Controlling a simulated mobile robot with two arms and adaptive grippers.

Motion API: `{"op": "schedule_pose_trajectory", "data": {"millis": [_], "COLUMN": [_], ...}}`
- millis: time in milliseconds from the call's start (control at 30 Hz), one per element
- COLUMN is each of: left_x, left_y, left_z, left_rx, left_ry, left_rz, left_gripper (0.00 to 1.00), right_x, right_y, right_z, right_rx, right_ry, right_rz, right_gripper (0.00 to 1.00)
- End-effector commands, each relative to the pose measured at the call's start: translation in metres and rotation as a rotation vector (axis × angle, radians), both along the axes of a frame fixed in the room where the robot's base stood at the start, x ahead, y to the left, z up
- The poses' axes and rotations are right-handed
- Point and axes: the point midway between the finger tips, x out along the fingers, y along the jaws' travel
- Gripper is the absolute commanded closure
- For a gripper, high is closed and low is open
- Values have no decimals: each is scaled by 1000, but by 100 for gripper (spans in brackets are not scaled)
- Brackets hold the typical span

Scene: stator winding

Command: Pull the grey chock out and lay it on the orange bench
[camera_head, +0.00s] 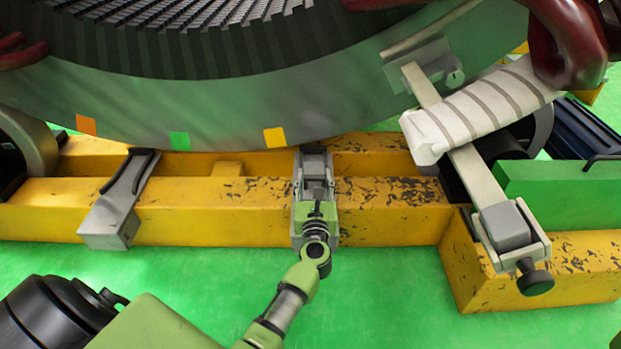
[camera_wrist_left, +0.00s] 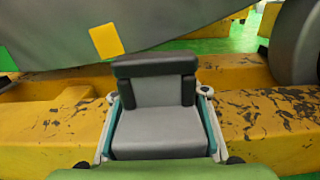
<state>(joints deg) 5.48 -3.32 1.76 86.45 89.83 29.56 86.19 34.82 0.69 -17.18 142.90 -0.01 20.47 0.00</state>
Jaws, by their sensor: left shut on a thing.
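A grey chock with a black top bar (camera_wrist_left: 158,130) fills the middle of the left wrist view. It also shows in the head view (camera_head: 316,166), at the yellow beam under the big grey ring. My left gripper (camera_head: 315,190) reaches it from the front and is shut on it. In the left wrist view, one finger with a teal inner edge lies along each side of the chock. The chock's underside and far end are hidden. I cannot pick out a separate orange bench. My right gripper is not in view.
The scratched yellow beam (camera_head: 400,215) runs across the scene below the large stator ring (camera_head: 230,110). Green floor (camera_head: 390,300) is clear in front.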

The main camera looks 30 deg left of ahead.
Motion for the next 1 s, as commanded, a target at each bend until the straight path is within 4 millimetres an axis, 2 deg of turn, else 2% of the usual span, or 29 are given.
{"op": "schedule_pose_trajectory", "data": {"millis": [400,433,500,833,1000], "left_x": [0,0,0,0,1], "left_y": [-2,-2,-2,-2,-3], "left_z": [0,0,0,1,13], "left_rx": [-1,-1,-1,-1,-4], "left_ry": [-1,-1,-1,-1,-3], "left_rz": [-1,-1,-1,0,-1], "left_gripper": [98,51,39,39,39], "right_x": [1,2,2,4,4], "right_y": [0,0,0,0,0], "right_z": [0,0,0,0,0], "right_rx": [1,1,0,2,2], "right_ry": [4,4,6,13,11], "right_rz": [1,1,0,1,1], "right_gripper": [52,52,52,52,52]}}
